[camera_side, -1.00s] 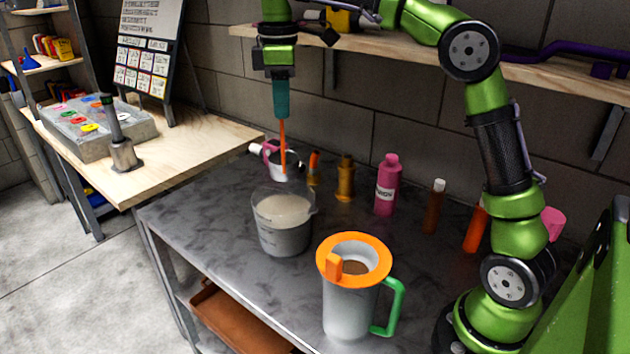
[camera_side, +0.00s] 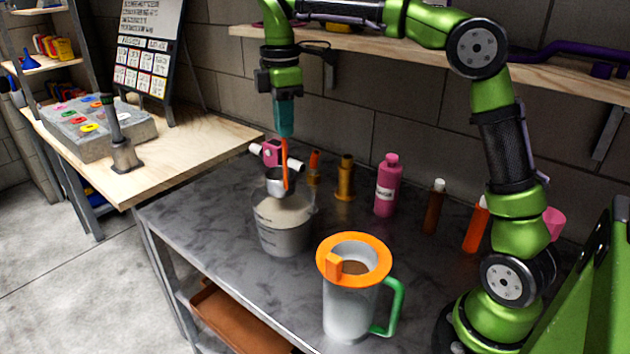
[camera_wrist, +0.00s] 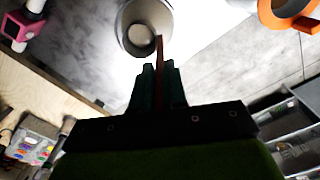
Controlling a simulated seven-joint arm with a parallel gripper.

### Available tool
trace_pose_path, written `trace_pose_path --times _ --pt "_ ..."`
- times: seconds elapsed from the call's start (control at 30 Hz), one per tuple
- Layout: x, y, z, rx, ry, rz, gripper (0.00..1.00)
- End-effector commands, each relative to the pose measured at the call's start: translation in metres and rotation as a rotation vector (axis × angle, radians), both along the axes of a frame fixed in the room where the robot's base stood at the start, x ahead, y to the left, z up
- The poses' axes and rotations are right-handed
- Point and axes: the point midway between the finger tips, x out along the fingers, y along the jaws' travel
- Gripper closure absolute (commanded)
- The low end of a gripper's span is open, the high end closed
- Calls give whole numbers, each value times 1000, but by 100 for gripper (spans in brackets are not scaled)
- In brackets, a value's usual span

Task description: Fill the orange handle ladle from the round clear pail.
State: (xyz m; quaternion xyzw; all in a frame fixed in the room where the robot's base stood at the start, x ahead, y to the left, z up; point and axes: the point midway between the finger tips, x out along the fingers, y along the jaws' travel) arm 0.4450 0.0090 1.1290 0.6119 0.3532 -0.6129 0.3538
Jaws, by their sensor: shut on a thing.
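My gripper (camera_side: 285,134) is shut on the upper end of the orange handle (camera_side: 285,160) of the ladle, which hangs upright. The ladle's metal bowl (camera_side: 274,183) is at the mouth of the round clear pail (camera_side: 283,235), overlapping its back rim in the side view. The pail holds a pale grey fill. In the wrist view my gripper (camera_wrist: 159,72) points at the pail (camera_wrist: 128,14), and the ladle bowl (camera_wrist: 139,38) lies within the pail's outline. Whether the bowl touches the fill, and what is in it, I cannot tell.
A jug (camera_side: 350,300) with an orange lid and green handle stands front right of the pail. Behind are a pink-and-white object (camera_side: 271,153), a brass-coloured cylinder (camera_side: 345,178), a pink bottle (camera_side: 387,185) and brown and orange tubes. The metal table (camera_side: 190,215) is clear left of the pail.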

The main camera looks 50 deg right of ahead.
Motion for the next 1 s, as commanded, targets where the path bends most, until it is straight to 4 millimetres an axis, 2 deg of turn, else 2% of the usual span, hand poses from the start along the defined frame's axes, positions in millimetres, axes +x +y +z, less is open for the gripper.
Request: trace_pose_path --times 1.0 --pt "0 0 -72 -1 2 -1 100"
